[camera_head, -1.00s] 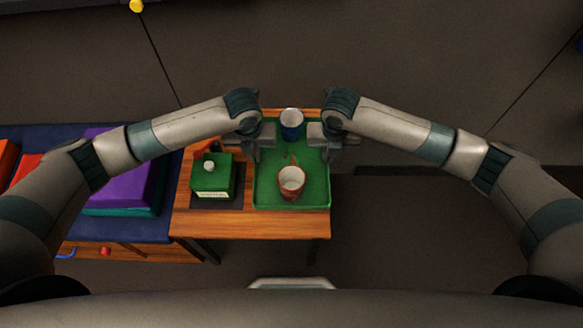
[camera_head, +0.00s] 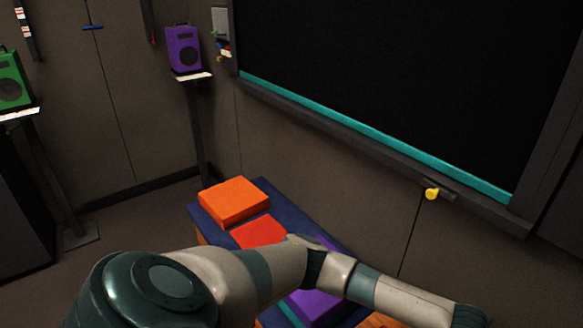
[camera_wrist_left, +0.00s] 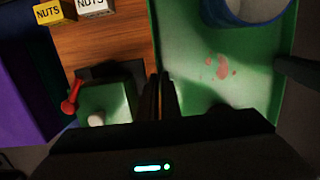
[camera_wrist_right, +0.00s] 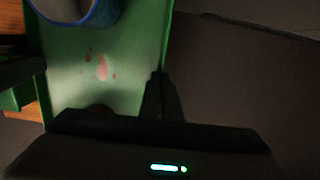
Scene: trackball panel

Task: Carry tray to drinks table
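The green tray (camera_wrist_left: 190,60) shows in the left wrist view and in the right wrist view (camera_wrist_right: 60,75), with red spots on its floor. A blue cup (camera_wrist_left: 240,12) stands in it and also shows in the right wrist view (camera_wrist_right: 98,14). My left gripper (camera_wrist_left: 159,85) has its fingers close together on the tray's left wall. My right gripper (camera_wrist_right: 163,85) has its fingers close together on the tray's right wall. Neither gripper nor the tray is in the head view. The red-and-white cup is not clearly visible. I cannot tell whether the tray is raised.
A wooden table (camera_wrist_left: 110,40) holds nuts boxes (camera_wrist_left: 52,12) and a green box (camera_wrist_left: 108,103) with a white knob. Orange (camera_head: 233,200) and purple (camera_head: 315,305) blocks lie left of it. Purple (camera_head: 184,48) and green (camera_head: 12,80) speakers stand farther off. Right of the tray looks clear.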

